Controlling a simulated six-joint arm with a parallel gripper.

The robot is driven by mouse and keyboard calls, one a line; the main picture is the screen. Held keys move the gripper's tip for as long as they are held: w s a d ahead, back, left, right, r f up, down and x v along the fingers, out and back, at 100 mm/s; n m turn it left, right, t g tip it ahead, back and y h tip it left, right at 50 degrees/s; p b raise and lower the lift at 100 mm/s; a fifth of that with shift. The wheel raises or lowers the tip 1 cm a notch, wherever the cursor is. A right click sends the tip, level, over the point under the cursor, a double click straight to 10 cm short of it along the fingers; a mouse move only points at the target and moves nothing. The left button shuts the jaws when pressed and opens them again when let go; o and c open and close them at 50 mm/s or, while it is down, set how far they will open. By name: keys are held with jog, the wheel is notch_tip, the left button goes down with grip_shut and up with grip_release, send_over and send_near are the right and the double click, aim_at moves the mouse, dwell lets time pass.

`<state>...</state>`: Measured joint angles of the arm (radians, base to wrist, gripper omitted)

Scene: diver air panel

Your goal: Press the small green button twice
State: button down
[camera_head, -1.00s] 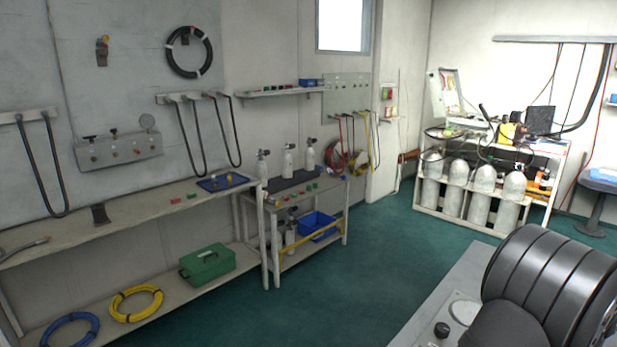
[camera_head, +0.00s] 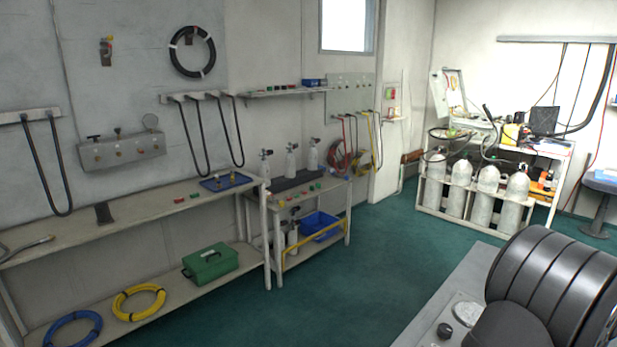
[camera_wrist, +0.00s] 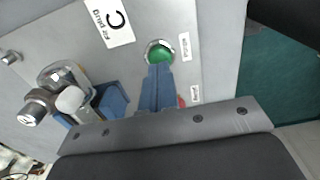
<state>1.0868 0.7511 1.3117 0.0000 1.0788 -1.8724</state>
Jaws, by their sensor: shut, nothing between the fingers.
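The round green button (camera_wrist: 160,51) sits in a metal ring on a grey panel (camera_wrist: 215,30) in the wrist view, beside a label that appears to read "Purge". My gripper (camera_wrist: 159,68) is shut and empty. Its blue fingertips overlap the button's lower edge in the picture; I cannot tell whether they touch it. A red part (camera_wrist: 181,101) shows partly behind the fingers, next to a second small label (camera_wrist: 195,93). I cannot make out the gripper or this green button in the head view.
A metal valve fitting (camera_wrist: 62,95) with a blue part (camera_wrist: 110,101) stands out left of the fingers. A "Drop air C" label (camera_wrist: 108,22) is above left. Green floor (camera_wrist: 285,75) shows past the panel's right edge. The head view shows shelves (camera_head: 130,215) and cylinders (camera_head: 485,195).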

jog(key=shift+f, duration=1.1)
dwell(0.4)
jog(key=shift+r, duration=0.1)
dwell(0.3)
jog(key=shift+r, duration=3.45)
jog(key=shift+r, duration=0.1)
jog(key=shift+f, duration=2.55)
